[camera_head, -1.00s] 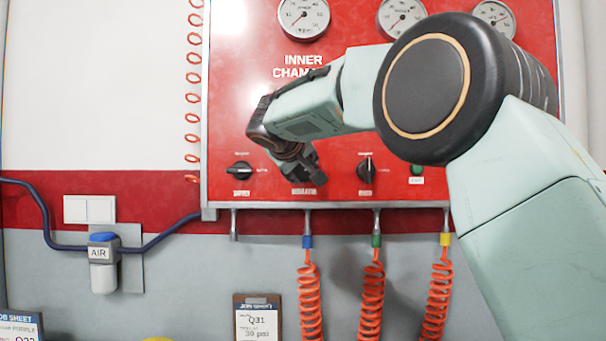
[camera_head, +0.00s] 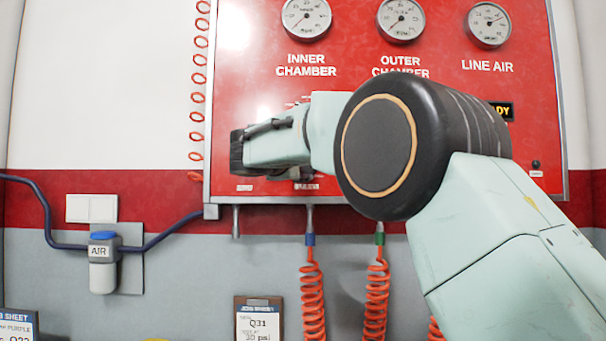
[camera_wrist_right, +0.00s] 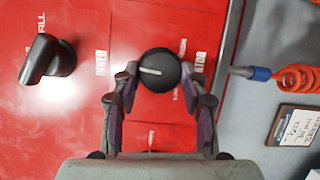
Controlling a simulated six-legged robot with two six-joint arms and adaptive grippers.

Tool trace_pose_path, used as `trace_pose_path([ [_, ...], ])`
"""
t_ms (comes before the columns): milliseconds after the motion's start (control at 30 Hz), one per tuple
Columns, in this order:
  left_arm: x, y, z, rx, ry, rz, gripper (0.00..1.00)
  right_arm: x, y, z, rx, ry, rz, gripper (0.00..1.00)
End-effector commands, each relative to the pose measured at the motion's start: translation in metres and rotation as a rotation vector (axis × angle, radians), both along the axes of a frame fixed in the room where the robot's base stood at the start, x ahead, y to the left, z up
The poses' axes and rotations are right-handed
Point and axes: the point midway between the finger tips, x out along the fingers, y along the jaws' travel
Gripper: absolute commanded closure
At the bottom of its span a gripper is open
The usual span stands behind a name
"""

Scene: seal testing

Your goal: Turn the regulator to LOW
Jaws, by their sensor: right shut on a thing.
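The regulator knob (camera_wrist_right: 160,70) is round and black with a white pointer line, on the red panel. In the right wrist view the line points left, roughly toward the panel's upper side. My right gripper (camera_wrist_right: 159,78) is closed on the knob, one finger on each side. In the head view my right arm hides the knob and most of the gripper. Small labels beside the knob are too blurred to read. My left gripper is in neither view.
Another black knob (camera_wrist_right: 48,62) stands out from the panel (camera_wrist_right: 70,125). Gauges (camera_head: 306,18) line the panel's top. Orange coiled hoses (camera_head: 313,300) hang below it. A job sheet (camera_head: 258,320) reads Q31, 30 psi. An air unit (camera_head: 103,262) is at the left.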

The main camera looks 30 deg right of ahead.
Motion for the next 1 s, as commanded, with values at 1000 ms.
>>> trace_pose_path([
  [1000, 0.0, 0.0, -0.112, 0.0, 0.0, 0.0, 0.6, -0.005, -0.004, -0.005, -0.824, 0.493, -0.004, 0.88],
])
